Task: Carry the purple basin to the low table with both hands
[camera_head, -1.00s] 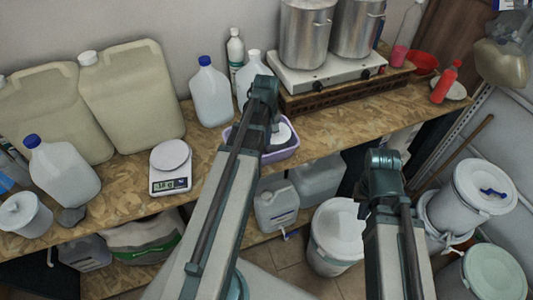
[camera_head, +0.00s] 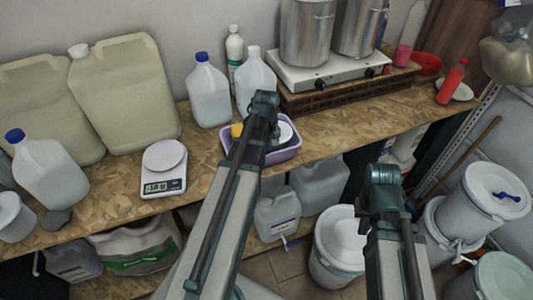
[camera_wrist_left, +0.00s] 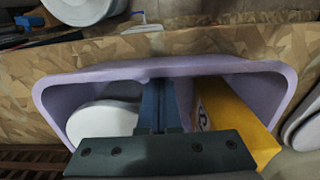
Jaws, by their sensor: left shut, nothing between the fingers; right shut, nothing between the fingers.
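The purple basin (camera_head: 285,154) stands on the wood-chip bench, partly hidden by my left arm. It holds a white round-topped item (camera_wrist_left: 103,122) and a yellow item (camera_wrist_left: 235,122). My left gripper (camera_wrist_left: 159,95) is shut and empty, its fingers over or inside the basin between these two items; contact with the wall cannot be told. In the head view its fingers are hidden behind the wrist. My right gripper (camera_head: 384,174) is shut and empty, apart from the basin, to its right and in front of the bench. I cannot make out a low table.
The bench (camera_head: 340,135) carries a scale (camera_head: 164,167) and jugs (camera_head: 208,92) left of the basin, and a hot plate (camera_head: 325,74) with pots behind it. Canisters (camera_head: 277,213) and a white drum (camera_head: 338,245) stand below. More white drums (camera_head: 490,190) are at right.

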